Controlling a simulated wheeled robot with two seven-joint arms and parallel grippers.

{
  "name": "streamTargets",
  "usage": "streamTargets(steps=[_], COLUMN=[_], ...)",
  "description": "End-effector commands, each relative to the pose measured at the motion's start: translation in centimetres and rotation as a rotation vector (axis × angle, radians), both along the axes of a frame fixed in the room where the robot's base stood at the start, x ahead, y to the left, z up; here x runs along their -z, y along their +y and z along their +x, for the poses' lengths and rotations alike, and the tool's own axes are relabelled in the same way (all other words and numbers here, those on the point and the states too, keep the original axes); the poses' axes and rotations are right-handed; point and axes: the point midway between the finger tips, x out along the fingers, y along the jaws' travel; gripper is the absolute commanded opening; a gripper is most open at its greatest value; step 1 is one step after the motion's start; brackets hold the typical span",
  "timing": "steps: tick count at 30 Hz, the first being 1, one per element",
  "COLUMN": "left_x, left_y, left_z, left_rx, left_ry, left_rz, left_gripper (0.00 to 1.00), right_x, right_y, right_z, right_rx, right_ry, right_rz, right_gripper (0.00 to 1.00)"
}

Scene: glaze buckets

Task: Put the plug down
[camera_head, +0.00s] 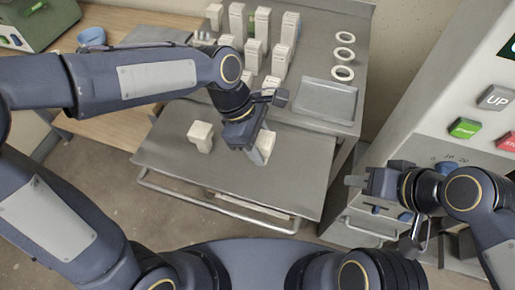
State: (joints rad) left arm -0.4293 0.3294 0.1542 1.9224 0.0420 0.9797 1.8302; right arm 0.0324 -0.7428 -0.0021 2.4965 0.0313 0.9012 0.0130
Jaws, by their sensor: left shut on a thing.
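My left gripper (264,128) is over the front part of the grey metal table (170,158). It is shut on a white block-like piece (265,149), which I take to be the plug. The gripper hides its upper part, and I cannot tell whether its base touches the table top. A similar white piece (200,136) stands free to its left. My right gripper (357,181) is off the table's right side, near the grey machine; its finger gap is not clear.
Several white blocks (254,54) stand at the back of the table. Three white rings (344,54) and a shallow grey tray (327,98) lie at the right. The front table surface is mostly clear.

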Motion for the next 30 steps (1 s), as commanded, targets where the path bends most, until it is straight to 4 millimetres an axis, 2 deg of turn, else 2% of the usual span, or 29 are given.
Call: streamTargets(steps=[5,12,20,21,25,30], left_x=[1.1,4.3,4.6,4.7,4.6,4.6], left_y=[0.4,0.6,0.6,0.6,0.6,0.6], left_z=[0.8,1.2,1.1,1.1,1.1,1.1], left_rx=[-0.001,-0.001,0.0,0.0,0.0,0.0], left_ry=[0.002,0.001,0.001,0.001,0.001,0.0], left_rz=[0.001,0.0,0.0,0.0,0.0,0.0], left_gripper=[0.19,0.19,0.19,0.49,0.65,0.65], right_x=[0.0,0.2,0.2,0.2,0.2,0.2], right_y=[0.0,0.0,0.0,0.0,0.0,0.0], right_z=[0.0,0.0,0.0,0.0,0.0,0.0], right_rx=[0.0,0.0,0.0,0.0,0.0,0.0], right_ry=[0.0,0.0,0.0,0.0,0.0,0.0], right_rz=[0.0,0.0,0.0,0.0,0.0,0.0], right_gripper=[0.36,0.36,0.36,0.36,0.36,0.36])
